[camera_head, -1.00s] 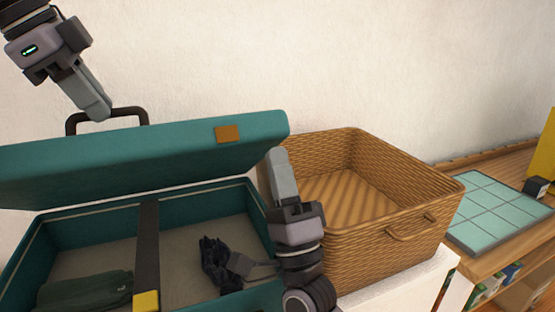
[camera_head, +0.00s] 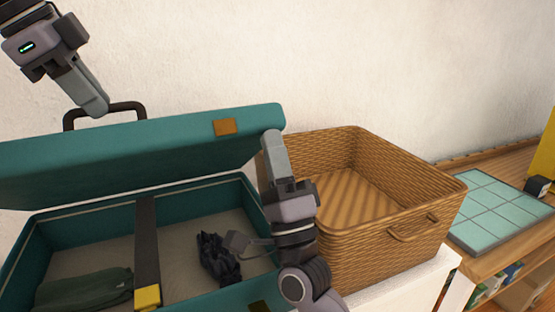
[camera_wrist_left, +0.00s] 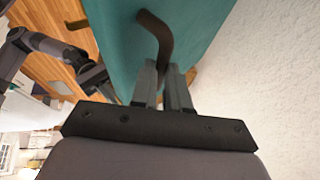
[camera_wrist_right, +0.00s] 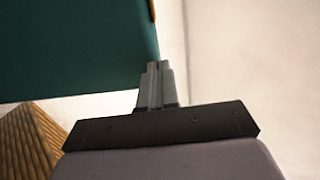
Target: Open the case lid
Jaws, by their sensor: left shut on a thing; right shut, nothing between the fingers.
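A teal case stands with its lid (camera_head: 180,148) partly raised above the case's lower half (camera_head: 245,200). A dark handle (camera_head: 128,106) is on the lid's upper edge. My left gripper (camera_head: 98,108) is shut on the handle; the left wrist view also shows its fingers (camera_wrist_left: 165,75) around the handle's bar (camera_wrist_left: 158,35). My right gripper (camera_head: 272,140) is shut and empty at the right end of the lid. In the right wrist view its closed fingertips (camera_wrist_right: 158,68) are at the lid's edge (camera_wrist_right: 120,60); I cannot tell whether they touch.
Inside the case lie a dark crumpled item (camera_head: 217,258), a green folded cloth (camera_head: 85,290) and a dark strap (camera_head: 147,240) with a yellow end. A wicker basket (camera_head: 385,240) stands close on the right. A tiled teal panel (camera_head: 500,210) lies on a wooden shelf further right.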

